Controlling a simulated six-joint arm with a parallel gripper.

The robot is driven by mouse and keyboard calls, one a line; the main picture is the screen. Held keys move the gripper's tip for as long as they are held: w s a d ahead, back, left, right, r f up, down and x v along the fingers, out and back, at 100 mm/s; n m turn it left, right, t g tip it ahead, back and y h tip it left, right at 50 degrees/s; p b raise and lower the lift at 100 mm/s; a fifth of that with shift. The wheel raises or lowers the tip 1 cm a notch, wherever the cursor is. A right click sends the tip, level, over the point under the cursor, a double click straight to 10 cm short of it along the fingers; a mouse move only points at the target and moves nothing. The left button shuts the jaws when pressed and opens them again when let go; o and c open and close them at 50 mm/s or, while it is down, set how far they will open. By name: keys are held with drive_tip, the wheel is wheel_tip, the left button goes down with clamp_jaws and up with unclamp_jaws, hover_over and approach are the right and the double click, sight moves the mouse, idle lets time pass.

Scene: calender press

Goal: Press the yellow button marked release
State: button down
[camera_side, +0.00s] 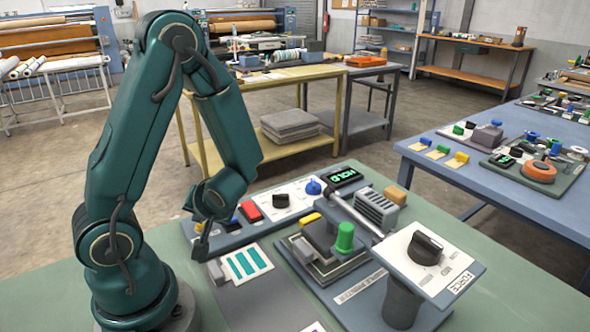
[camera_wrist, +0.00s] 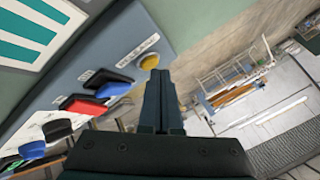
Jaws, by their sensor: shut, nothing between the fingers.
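The yellow button (camera_wrist: 149,61) is round and sits at the end of a grey-blue control panel (camera_wrist: 110,50) in the wrist view. In the side view my gripper (camera_side: 202,248) points down at the left end of the panel (camera_side: 272,208), and the yellow button is not clearly visible there, probably behind my gripper.
Along the panel are a red button (camera_side: 249,211), a black knob (camera_side: 281,200) and a blue knob (camera_side: 313,187). A lit HOLD display (camera_side: 345,178) stands at its far end. A press with a green knob (camera_side: 345,236) and a FORCE dial (camera_side: 425,247) stand to the right.

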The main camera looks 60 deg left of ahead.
drive_tip(key=shift+f, duration=0.35)
idle(0.5)
drive_tip(key=shift+r, duration=0.8)
drive_tip(key=shift+r, duration=2.55)
